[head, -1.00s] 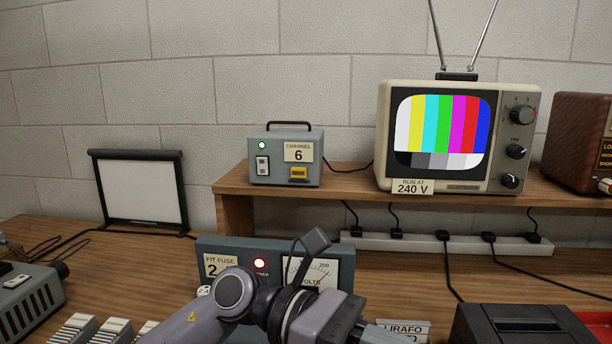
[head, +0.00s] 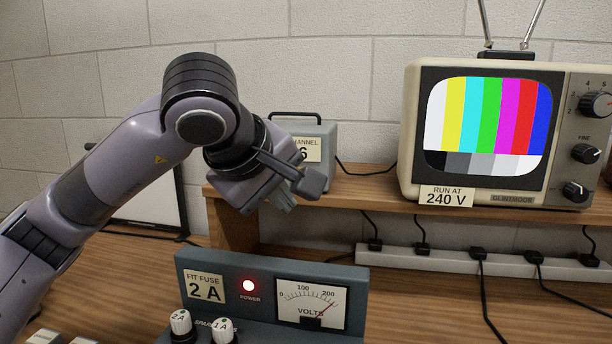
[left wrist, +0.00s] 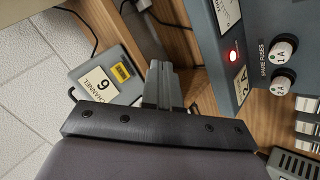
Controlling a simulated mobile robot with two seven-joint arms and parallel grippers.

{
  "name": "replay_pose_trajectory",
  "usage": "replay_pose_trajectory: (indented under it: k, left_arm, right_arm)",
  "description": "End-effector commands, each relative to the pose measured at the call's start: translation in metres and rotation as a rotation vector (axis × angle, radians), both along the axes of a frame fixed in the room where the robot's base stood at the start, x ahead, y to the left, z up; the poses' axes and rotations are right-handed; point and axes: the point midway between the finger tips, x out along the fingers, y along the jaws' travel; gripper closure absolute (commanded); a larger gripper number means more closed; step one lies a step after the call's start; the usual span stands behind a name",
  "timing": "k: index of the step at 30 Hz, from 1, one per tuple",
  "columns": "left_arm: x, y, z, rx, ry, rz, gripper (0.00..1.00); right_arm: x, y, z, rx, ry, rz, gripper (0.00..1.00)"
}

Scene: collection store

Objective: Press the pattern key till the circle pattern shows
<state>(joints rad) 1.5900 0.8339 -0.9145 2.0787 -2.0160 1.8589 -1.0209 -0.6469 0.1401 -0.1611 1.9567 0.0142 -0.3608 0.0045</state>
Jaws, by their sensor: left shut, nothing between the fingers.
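The grey generator box (head: 322,160) labelled CHANNEL 6 stands on the wooden shelf, mostly hidden behind my left arm in the head view. In the left wrist view the box (left wrist: 88,75) shows its yellow key (left wrist: 122,72), whose lettering is too small to read. The television (head: 410,130) shows vertical colour bars on its screen (head: 487,125), not a circle. My left gripper (head: 284,200) is shut and empty, in front of the box in the head view. Its fingers (left wrist: 161,78) point past the side of the box in the wrist view, apart from the key. My right gripper is not in view.
A fuse and voltmeter panel (head: 235,318) with a lit red lamp stands on the bench below the gripper. A power strip (head: 400,258) with several plugs and cables lies under the shelf. A framed white screen (head: 150,210) stands behind my left arm.

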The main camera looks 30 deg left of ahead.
Motion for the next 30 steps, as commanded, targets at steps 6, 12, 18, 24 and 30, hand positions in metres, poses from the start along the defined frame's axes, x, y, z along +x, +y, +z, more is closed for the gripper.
replay_pose_trajectory:
  k: [6, 12, 18, 24, 30]
  left_arm:
    - [0.0, 0.0, 0.0, -0.002, 0.001, -0.002, 1.0]
    - [0.008, 0.001, 0.0, -0.004, 0.004, -0.001, 1.0]
    - [0.033, 0.008, 0.001, -0.005, 0.006, 0.001, 1.0]
    - [0.06, 0.015, 0.0, -0.005, 0.006, 0.0, 1.0]
    - [0.079, 0.019, 0.001, -0.005, 0.004, -0.002, 1.0]
  right_arm:
    - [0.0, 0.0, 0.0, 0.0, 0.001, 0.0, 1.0]
    - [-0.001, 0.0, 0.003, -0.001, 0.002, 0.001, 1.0]
    - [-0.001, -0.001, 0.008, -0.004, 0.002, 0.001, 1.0]
    - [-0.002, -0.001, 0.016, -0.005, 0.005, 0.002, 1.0]
    - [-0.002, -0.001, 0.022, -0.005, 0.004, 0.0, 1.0]
